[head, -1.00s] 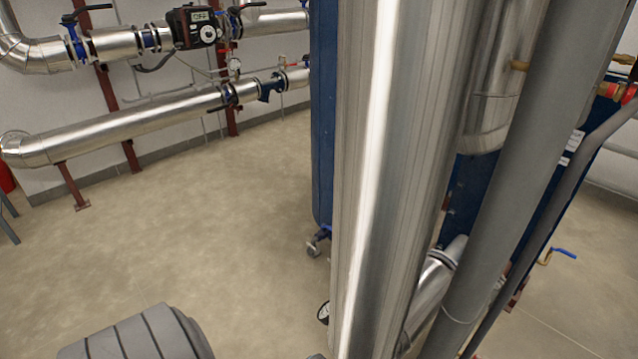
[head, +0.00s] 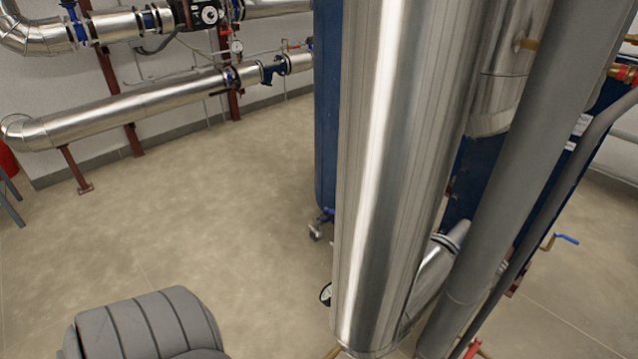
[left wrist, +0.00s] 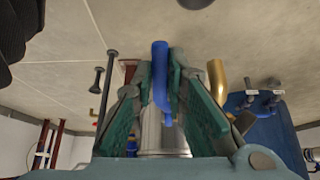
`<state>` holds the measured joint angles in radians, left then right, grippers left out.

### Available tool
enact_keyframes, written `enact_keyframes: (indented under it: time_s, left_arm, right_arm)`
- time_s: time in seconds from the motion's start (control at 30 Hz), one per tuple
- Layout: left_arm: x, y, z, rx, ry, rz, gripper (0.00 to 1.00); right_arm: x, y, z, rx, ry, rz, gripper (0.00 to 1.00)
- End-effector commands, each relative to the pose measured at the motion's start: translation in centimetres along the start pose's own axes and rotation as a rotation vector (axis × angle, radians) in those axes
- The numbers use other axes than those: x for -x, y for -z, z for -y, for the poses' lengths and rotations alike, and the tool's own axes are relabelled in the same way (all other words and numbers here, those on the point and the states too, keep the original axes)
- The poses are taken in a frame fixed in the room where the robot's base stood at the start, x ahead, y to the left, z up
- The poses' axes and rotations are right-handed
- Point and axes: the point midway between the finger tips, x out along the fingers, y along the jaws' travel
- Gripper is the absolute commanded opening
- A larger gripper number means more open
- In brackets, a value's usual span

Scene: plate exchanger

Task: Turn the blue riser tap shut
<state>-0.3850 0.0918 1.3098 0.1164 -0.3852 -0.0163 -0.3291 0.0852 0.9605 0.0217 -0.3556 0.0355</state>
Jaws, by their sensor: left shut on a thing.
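The blue tap lever (left wrist: 160,82) shows in the left wrist view as an upright blue handle with a bent end. My left gripper (left wrist: 163,62) has its green fingers closed around this lever, one on each side. Part of the lever is hidden between the fingers, and the valve body under it cannot be made out. A silver pipe (left wrist: 152,135) shows behind the lever, between the fingers. In the head view my left gripper and this lever cannot be seen. My right gripper is in neither view.
A large silver pipe (head: 385,200) and a grey pipe (head: 510,190) stand close in front. Another blue-handled brass tap (head: 566,239) is at the right. A brass pipe (left wrist: 217,88) rises beside my fingers.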

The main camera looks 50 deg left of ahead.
Motion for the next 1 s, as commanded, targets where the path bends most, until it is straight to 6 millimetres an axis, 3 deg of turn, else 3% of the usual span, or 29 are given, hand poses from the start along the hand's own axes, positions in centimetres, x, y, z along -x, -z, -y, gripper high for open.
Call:
enact_keyframes:
  time_s: [0.2, 0.67, 0.7, 0.8, 1.0]
  left_arm:
    - [-0.5, -0.2, -0.1, 0.003, -0.001, -0.064, 0.0]
    - [-0.5, -0.1, -0.1, 0.003, -0.001, -0.08, 0.0]
    - [-0.5, -0.1, -0.1, 0.003, -0.002, -0.08, 0.19]
    - [-0.5, -0.1, -0.1, 0.002, -0.001, -0.08, 0.33]
    - [-0.5, -0.1, -0.1, 0.001, -0.001, -0.079, 0.33]
  right_arm:
    - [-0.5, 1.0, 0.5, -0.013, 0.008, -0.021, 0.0]
    - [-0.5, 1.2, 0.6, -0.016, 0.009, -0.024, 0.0]
    - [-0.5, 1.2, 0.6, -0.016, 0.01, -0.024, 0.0]
    - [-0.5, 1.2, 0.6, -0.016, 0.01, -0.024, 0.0]
    - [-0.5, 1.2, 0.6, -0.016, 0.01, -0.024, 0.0]
